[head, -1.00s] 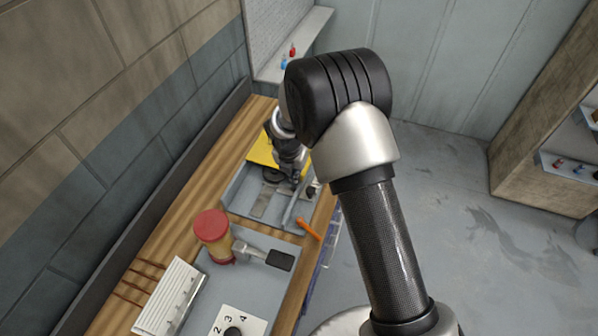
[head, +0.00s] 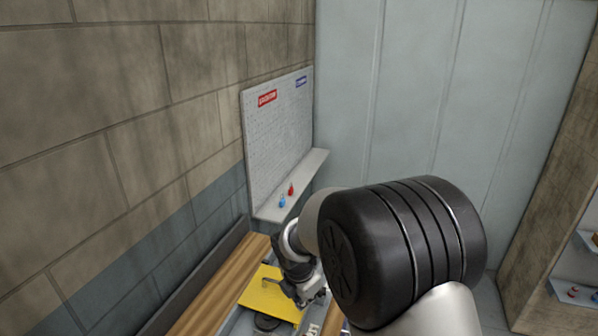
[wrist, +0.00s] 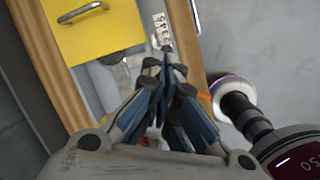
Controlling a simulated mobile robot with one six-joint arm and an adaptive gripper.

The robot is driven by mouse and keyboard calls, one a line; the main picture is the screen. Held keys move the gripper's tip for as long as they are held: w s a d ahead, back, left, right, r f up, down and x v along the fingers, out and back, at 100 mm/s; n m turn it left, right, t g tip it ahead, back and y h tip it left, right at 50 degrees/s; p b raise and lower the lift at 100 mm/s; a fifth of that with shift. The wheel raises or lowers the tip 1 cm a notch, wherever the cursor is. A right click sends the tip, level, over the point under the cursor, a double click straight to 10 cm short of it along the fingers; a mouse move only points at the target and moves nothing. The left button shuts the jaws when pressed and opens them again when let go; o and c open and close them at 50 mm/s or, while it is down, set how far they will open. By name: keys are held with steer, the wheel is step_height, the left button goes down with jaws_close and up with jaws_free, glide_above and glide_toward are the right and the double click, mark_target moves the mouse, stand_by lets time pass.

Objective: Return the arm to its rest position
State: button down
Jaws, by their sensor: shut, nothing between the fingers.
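My gripper (head: 306,294) is above the wooden table (head: 213,297), beside the yellow panel (head: 272,296), in the head view. In the wrist view my gripper (wrist: 167,75) has its fingers drawn together with nothing between them. The yellow panel (wrist: 98,30) with a grey handle lies at the upper left there, and the table's wooden edge (wrist: 187,38) runs past the fingertips. My arm's large black joint fills the lower right of the head view and hides part of the table.
A pegboard (head: 278,135) with red and blue labels stands at the back. Its ledge (head: 300,182) carries a small red item (head: 291,189) and a blue item (head: 282,201). A brick wall (head: 120,130) borders the left. A shelf unit (head: 565,170) stands at the right.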

steer(key=s+d+r+m+b, duration=0.75)
steer(key=s+d+m, duration=0.25)
steer(key=s+m, duration=0.3)
steer(key=s+d+f+m+b, duration=0.1)
steer(key=s+m+b, duration=0.1)
steer(key=s+m, duration=0.4)
steer(key=s+d+f+m+t+y+b, duration=0.1)
steer(key=s+d+f+m+b, duration=0.1)
steer(key=s+m, duration=0.4)
steer(key=s+b, duration=0.1)
steer(key=s, duration=0.4)
steer(key=shift+m+t+b, duration=0.3)
steer(key=shift+m, duration=0.1)
steer(key=shift+f, duration=0.1)
